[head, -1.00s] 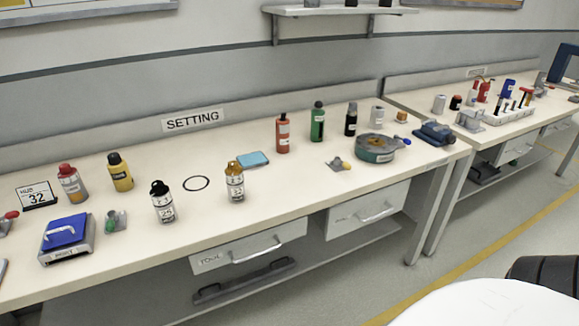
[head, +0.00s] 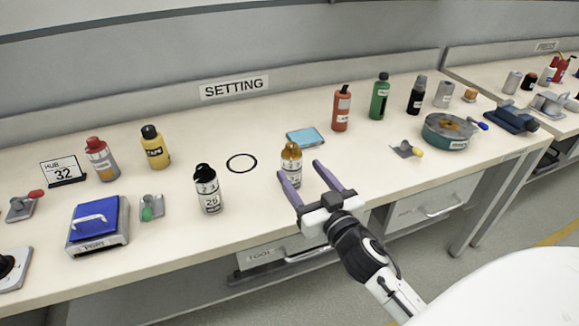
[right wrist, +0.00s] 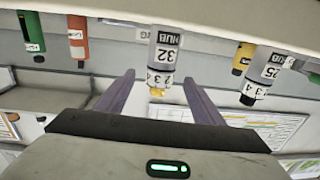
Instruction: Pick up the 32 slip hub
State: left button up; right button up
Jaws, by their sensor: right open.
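The 32 slip hub (head: 291,167) is a small upright bottle-shaped piece with a pale labelled body and an amber top. It stands on the table near its front edge. In the right wrist view, which is upside down, its label reads HUB 32 (right wrist: 167,45). My right gripper (head: 299,170) is open, with purple fingers pointing at the hub from the front, one on each side in the picture. In the right wrist view the hub appears between the two fingertips (right wrist: 158,76), with no clear contact. My left gripper is out of view.
A similar black-topped hub (head: 208,190) stands to the left. A black ring (head: 242,163) and a blue pad (head: 306,137) lie behind. Red (head: 341,108) and green (head: 379,97) bottles stand farther back. A HUB 32 sign (head: 64,173) stands at the far left.

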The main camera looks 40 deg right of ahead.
aim_at(296, 167)
jog(key=w, duration=0.4)
jog(key=w+d, duration=0.1)
jog(key=w, duration=0.1)
jog(key=shift+f, duration=0.2)
jog(key=c, duration=1.2)
